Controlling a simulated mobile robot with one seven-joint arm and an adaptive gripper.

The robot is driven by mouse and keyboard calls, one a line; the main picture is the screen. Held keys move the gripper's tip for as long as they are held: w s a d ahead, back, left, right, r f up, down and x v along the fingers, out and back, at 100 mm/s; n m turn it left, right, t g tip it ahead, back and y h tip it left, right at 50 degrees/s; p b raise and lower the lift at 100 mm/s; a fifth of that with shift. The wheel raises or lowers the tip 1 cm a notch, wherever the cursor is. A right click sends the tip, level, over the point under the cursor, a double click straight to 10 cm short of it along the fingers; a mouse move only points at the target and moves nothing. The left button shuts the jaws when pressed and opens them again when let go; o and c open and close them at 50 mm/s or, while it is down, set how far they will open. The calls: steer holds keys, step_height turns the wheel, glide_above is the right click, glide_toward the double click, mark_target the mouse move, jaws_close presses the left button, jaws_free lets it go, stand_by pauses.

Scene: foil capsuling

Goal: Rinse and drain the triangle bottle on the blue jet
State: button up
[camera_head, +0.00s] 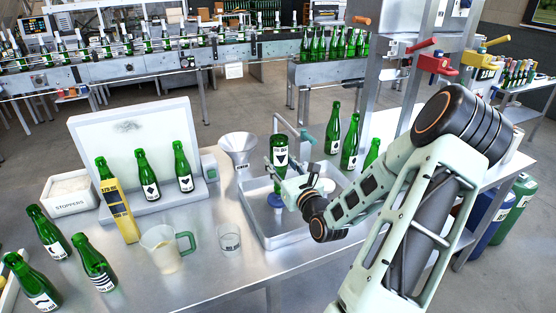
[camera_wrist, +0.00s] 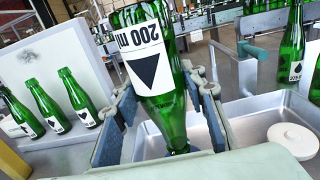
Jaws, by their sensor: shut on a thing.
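The triangle bottle (camera_head: 280,148) is green with a white label and a black triangle. It is upside down, base up, over the sink tray (camera_head: 285,240). My gripper (camera_head: 281,172) is shut on it. In the wrist view the bottle (camera_wrist: 155,60) stands between my two fingers (camera_wrist: 165,105), its "200 ml" label inverted. A blue jet (camera_head: 275,201) stands in the tray, below and slightly left of the bottle.
A white disc (camera_wrist: 292,138) lies in the tray. A funnel (camera_head: 238,147) stands behind left. Green bottles stand on the right (camera_head: 333,128) and by the white panel (camera_head: 130,130). A jug (camera_head: 160,245) and a glass (camera_head: 229,240) stand left of the tray.

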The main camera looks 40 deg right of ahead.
mark_target(283, 156)
steer(key=s+r+p, duration=0.3)
steer(key=shift+a+r, duration=0.3)
steer(key=shift+a, duration=0.05)
steer(key=shift+s+a+r, duration=0.25)
steer(key=shift+s+r, duration=0.6)
steer(key=shift+s, duration=0.25)
steer(key=shift+w, duration=0.15)
